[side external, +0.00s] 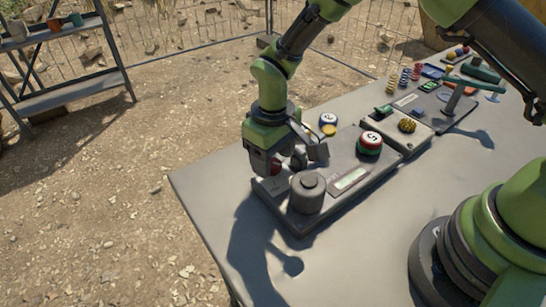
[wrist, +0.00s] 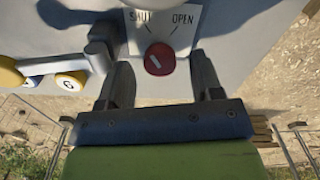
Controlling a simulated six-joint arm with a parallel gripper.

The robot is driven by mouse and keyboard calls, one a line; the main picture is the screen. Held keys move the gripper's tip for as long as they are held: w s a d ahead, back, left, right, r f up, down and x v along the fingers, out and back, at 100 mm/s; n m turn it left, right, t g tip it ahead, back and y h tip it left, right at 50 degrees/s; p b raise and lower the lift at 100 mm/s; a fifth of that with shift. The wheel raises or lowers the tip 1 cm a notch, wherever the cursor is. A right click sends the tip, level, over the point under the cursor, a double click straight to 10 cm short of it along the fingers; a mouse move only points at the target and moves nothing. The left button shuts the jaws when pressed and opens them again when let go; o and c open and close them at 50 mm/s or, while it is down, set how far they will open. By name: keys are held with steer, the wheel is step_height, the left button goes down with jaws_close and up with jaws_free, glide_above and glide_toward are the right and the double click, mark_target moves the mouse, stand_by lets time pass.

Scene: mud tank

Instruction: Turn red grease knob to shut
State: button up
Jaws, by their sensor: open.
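The red grease knob (wrist: 160,58) shows in the wrist view on a pale plate marked SHUT (wrist: 141,16) at the upper left and OPEN (wrist: 182,18) at the upper right. A short pale line on its face slants from upper left to lower right; which end is the pointer I cannot tell. My gripper (wrist: 161,66) is open, with one finger on each side of the knob and visible gaps between. In the side view my gripper (side external: 290,163) is low over the grey panel (side external: 335,200), and a bit of the red knob (side external: 275,168) shows beside it.
A grey cylinder (side external: 307,193) stands on the panel close to my gripper. A red, white and green numbered stack (side external: 370,144) and a blue and yellow piece (side external: 328,124) are nearby. More small items crowd the table's far end. The table (side external: 380,240) is clear in front.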

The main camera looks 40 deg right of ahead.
step_height(320, 180, up, 9)
stand_by(0.3)
steer(key=shift+r, duration=0.1)
step_height(320, 180, up, 9)
steer(key=m+t+y, duration=0.1)
steer(key=m+t, duration=0.1)
glide_above(273, 163)
steer(key=s+d, duration=0.3)
steer(key=d, duration=0.1)
steer(key=s+d+r+m+t, duration=0.2)
steer(key=s+d+r, duration=0.1)
steer(key=s, duration=0.5)
steer(key=s+d+r+m+t+y, duration=0.1)
steer(key=s+d+r+m+t, duration=0.1)
steer(key=s, duration=0.6)
step_height(273, 163, up, 2)
steer(key=shift+s+d+r+m+t, duration=0.15)
steer(key=shift+s+d+m+t, duration=0.2)
steer(key=shift+d+t, duration=0.3)
